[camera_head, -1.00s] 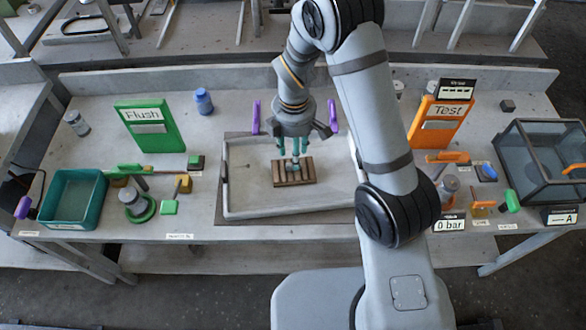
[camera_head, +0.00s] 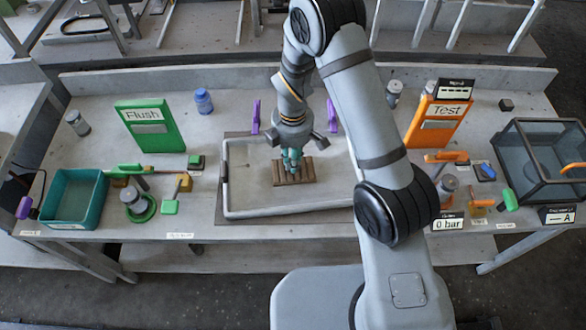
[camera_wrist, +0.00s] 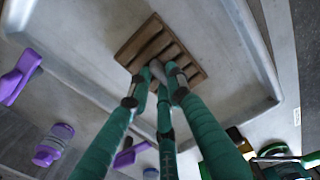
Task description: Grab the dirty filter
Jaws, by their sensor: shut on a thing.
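My gripper (camera_head: 291,162) has green fingers and points down at a brown slatted wooden block (camera_head: 306,172) in the middle of the bench.
The block lies in a shallow grey tray (camera_head: 232,205) with a raised rim. Purple clamps (camera_head: 256,116) stand at its back edge. A green Flush panel (camera_head: 150,127) and a teal bin (camera_head: 72,199) are left; an orange Test panel (camera_head: 438,123) and a glass box (camera_head: 540,160) are right.

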